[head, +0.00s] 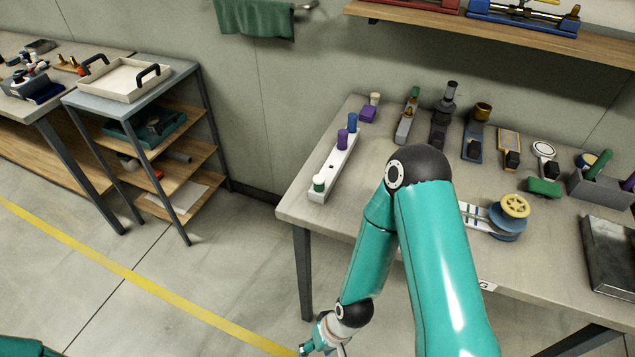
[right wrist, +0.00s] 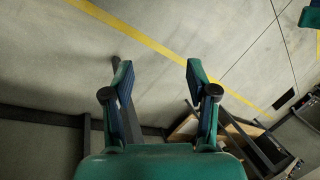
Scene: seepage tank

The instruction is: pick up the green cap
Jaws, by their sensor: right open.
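A small green cap (head: 319,182) sits at the near end of a long white rack (head: 329,178) on the workbench. A purple and a blue cylinder stand farther back in the same rack. My right gripper (right wrist: 157,72) is open and empty in the right wrist view, with bare floor showing between its fingers. In the head view my right arm reaches down in front of the bench, and its hand is low at the bottom edge, below and apart from the rack. The cap does not show in the right wrist view.
The workbench (head: 300,207) also carries several tools, a green block (head: 543,187), a yellow-and-blue spool (head: 513,208) and a metal tray (head: 610,254). A shelf cart (head: 190,72) with a cream tray stands at left. Open floor lies between cart and bench.

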